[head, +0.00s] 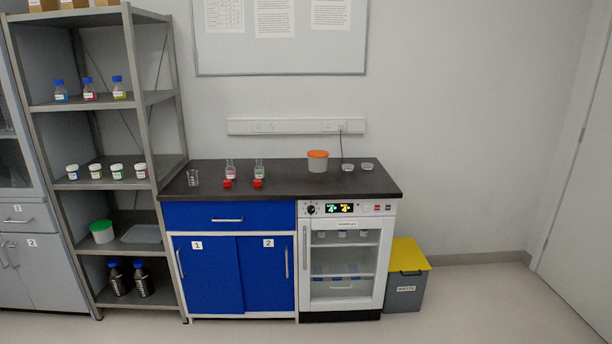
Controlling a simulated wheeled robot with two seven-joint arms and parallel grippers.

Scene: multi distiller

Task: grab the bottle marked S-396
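No label reading S-396 can be made out; the bottle labels are too small to read. Two dark bottles with blue caps (118,280) (143,280) stand on the lowest shelf. Two clear bottles, one with pinkish (231,171) and one with greenish contents (259,170), stand open on the black bench top. Small vessels (342,234) show behind the glass door of the white cabinet. Neither of my grippers is in view.
The grey shelf rack (156,119) stands left of the bench (300,188). A waste bin (405,293) stands right of the white cabinet (391,240). The floor in front is clear.

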